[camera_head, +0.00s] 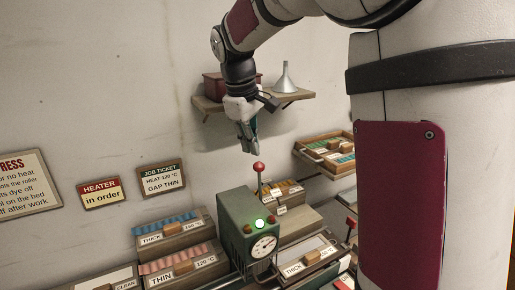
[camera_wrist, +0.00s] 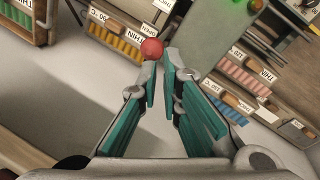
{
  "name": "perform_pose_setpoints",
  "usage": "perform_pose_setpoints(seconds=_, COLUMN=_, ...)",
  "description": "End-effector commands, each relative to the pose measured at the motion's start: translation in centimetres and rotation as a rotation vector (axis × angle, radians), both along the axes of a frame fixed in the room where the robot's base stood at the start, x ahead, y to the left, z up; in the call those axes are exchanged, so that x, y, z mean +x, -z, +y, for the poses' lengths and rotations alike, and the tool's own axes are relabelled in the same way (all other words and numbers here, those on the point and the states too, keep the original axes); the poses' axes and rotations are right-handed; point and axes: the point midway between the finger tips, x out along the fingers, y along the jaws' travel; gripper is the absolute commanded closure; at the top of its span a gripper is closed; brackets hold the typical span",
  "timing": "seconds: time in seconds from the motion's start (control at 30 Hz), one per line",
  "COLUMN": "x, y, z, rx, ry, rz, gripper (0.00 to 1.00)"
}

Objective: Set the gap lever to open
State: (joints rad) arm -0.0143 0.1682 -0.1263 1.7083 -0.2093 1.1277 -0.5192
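A lever with a round red knob (camera_head: 259,167) rises beside the green machine housing (camera_head: 246,222); no label marks it as the gap lever. My gripper (camera_head: 249,148) points down just above and slightly left of that knob in the head view, apart from it. In the wrist view a red knob (camera_wrist: 152,48) shows just beyond the fingertips (camera_wrist: 162,66). The teal-padded fingers have a narrow gap with nothing between them. A second red knob (camera_head: 351,222) stands at the right, partly hidden by my body. The housing carries a lit green lamp (camera_head: 260,223) and a dial (camera_head: 263,247).
Labelled boxes with coloured strips (camera_head: 170,230) stand left of the housing, and more crowd its right. A wall shelf (camera_head: 252,102) holds a funnel (camera_head: 285,80) behind my wrist. The job ticket (camera_head: 162,178) reads heat 120 °C, gap thin. The heater sign (camera_head: 101,193) reads in order.

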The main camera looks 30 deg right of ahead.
Motion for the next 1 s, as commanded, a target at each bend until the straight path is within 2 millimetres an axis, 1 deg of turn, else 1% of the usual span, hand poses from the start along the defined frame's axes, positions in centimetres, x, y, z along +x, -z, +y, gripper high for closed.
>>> perform_pose_setpoints(seconds=0.03, x=-1.1, y=1.0, z=-0.9, rx=0.039, ry=0.044, rz=0.024, gripper=1.00)
perform_pose_setpoints(seconds=0.07, x=-1.9, y=1.6, z=-1.2, rx=0.073, ry=0.075, rz=0.040, gripper=1.00)
perform_pose_setpoints(seconds=0.1, x=-3.1, y=2.6, z=-1.8, rx=0.130, ry=0.124, rz=0.064, gripper=1.00)
perform_pose_setpoints(seconds=0.17, x=-5.2, y=4.2, z=-2.5, rx=0.235, ry=0.215, rz=0.096, gripper=1.00)
perform_pose_setpoints(seconds=0.2, x=-6.6, y=5.1, z=-2.8, rx=0.316, ry=0.284, rz=0.115, gripper=1.00)
perform_pose_setpoints(seconds=0.23, x=-7.7, y=5.8, z=-3.0, rx=0.380, ry=0.336, rz=0.125, gripper=1.00)
perform_pose_setpoints(seconds=0.3, x=-9.6, y=6.9, z=-3.2, rx=0.534, ry=0.459, rz=0.133, gripper=1.00)
perform_pose_setpoints(seconds=0.4, x=-11.6, y=7.6, z=-3.4, rx=0.753, ry=0.636, rz=0.105, gripper=1.00)
perform_pose_setpoints(seconds=0.47, x=-12.2, y=7.6, z=-3.7, rx=0.883, ry=0.740, rz=0.065, gripper=1.00)
perform_pose_setpoints(seconds=0.57, x=-12.8, y=7.0, z=-4.9, rx=1.093, ry=0.910, rz=-0.039, gripper=1.00)
perform_pose_setpoints(seconds=0.6, x=-13.0, y=6.7, z=-5.6, rx=1.169, ry=0.974, rz=-0.090, gripper=1.00)
perform_pose_setpoints(seconds=0.7, x=-13.2, y=5.7, z=-7.8, rx=1.327, ry=1.108, rz=-0.231, gripper=1.00)
perform_pose_setpoints(seconds=0.8, x=-13.6, y=4.8, z=-10.0, rx=1.431, ry=1.204, rz=-0.358, gripper=1.00)
perform_pose_setpoints(seconds=0.87, x=-13.8, y=4.4, z=-10.9, rx=1.472, ry=1.241, rz=-0.414, gripper=1.00)
perform_pose_setpoints(seconds=0.93, x=-14.0, y=4.2, z=-11.7, rx=1.500, ry=1.269, rz=-0.459, gripper=1.00)
perform_pose_setpoints(seconds=1.0, x=-13.9, y=4.1, z=-12.0, rx=1.513, ry=1.280, rz=-0.481, gripper=1.00)
